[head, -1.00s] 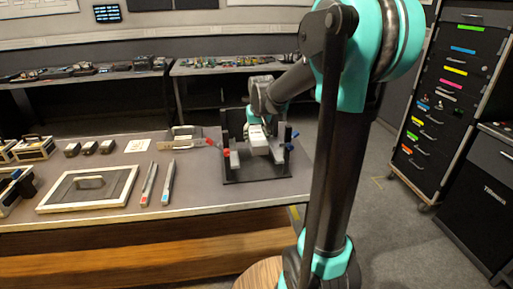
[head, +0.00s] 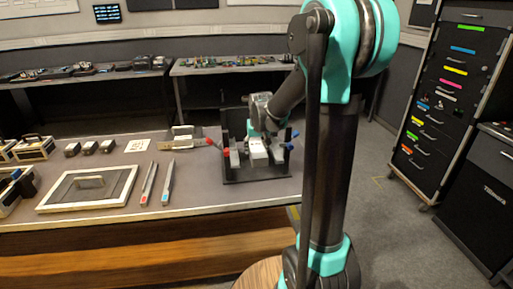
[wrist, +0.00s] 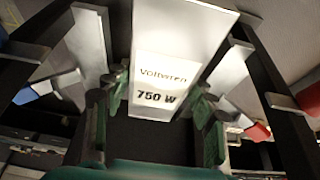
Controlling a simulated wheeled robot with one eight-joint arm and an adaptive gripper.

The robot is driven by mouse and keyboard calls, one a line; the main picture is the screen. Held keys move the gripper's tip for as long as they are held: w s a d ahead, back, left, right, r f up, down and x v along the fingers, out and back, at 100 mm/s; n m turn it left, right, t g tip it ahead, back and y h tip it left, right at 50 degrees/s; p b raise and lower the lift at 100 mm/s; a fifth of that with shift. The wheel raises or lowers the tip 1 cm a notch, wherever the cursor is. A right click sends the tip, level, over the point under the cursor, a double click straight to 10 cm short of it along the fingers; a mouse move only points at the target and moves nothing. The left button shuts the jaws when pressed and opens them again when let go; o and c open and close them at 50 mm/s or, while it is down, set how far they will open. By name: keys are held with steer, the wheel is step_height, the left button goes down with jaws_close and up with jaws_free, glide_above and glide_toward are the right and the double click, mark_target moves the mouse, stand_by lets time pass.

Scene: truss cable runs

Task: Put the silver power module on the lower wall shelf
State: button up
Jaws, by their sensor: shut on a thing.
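The silver power module (wrist: 170,50), a pale block marked "750 W", fills the top middle of the wrist view. My gripper (wrist: 155,105) has its green-padded fingers on both sides of the module's near end and is shut on it. In the head view the module (head: 259,151) shows as a small pale block under my gripper (head: 262,137), within a black holder (head: 258,176). Silver plates stand on both sides of it, apart from it in the wrist view. Whether its underside touches the holder is hidden. I cannot make out a lower wall shelf.
The holder has red (head: 226,152) and blue (head: 289,146) handles at its sides. A framed panel (head: 88,206), two bar tools (head: 148,184) and several small blocks lie left on the bench (head: 205,195). A black drawer cabinet (head: 447,95) stands right, past open floor.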

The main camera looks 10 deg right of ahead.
steer(key=shift+f, duration=0.4)
steer(key=o, duration=1.7)
steer(key=shift+o, duration=0.2)
